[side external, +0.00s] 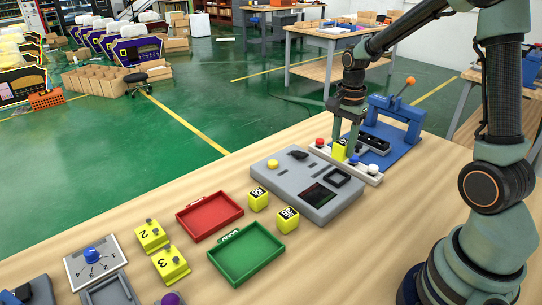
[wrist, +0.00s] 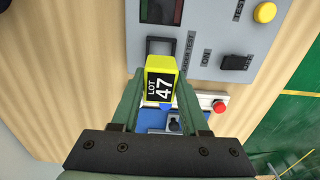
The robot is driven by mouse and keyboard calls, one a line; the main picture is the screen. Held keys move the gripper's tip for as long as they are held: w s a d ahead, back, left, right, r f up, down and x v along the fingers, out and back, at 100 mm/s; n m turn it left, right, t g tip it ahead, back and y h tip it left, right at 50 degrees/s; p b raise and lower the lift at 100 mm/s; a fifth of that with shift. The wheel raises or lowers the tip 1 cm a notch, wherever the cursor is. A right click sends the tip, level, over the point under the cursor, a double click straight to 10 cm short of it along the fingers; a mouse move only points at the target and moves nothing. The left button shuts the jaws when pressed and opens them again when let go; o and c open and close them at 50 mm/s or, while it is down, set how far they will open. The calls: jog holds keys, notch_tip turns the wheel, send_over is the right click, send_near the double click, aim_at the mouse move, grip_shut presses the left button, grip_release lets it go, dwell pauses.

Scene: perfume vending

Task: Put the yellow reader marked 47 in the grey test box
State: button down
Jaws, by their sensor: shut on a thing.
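The yellow reader (wrist: 155,66) shows a black label reading LOT 47 in the wrist view. My gripper (wrist: 159,90) is shut on it, with one finger on each side. In the side view my gripper (side external: 341,142) holds the reader (side external: 338,152) upright, over or close behind the far right edge of the grey test box (side external: 281,172). The test box has a dark-framed square socket (side external: 337,177), a dark screen, a black switch and a yellow button. In the wrist view the socket (wrist: 160,46) lies just beyond the reader and looks empty.
A white strip (side external: 373,178) with red, blue and white buttons runs behind the box, before a blue lever press (side external: 400,122). Two other yellow readers (side external: 258,199) (side external: 287,220) stand near the red tray (side external: 190,226) and green tray (side external: 230,262). Yellow numbered blocks (side external: 151,237) stand left.

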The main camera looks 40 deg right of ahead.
send_over(337, 179)
jog(key=shift+f, duration=2.8)
jog(key=shift+f, duration=0.85)
jog(key=shift+c, duration=1.7)
grip_release()
jog(key=o, duration=0.3)
jog(key=shift+o, duration=0.2)
jog(key=shift+r, duration=3.5)
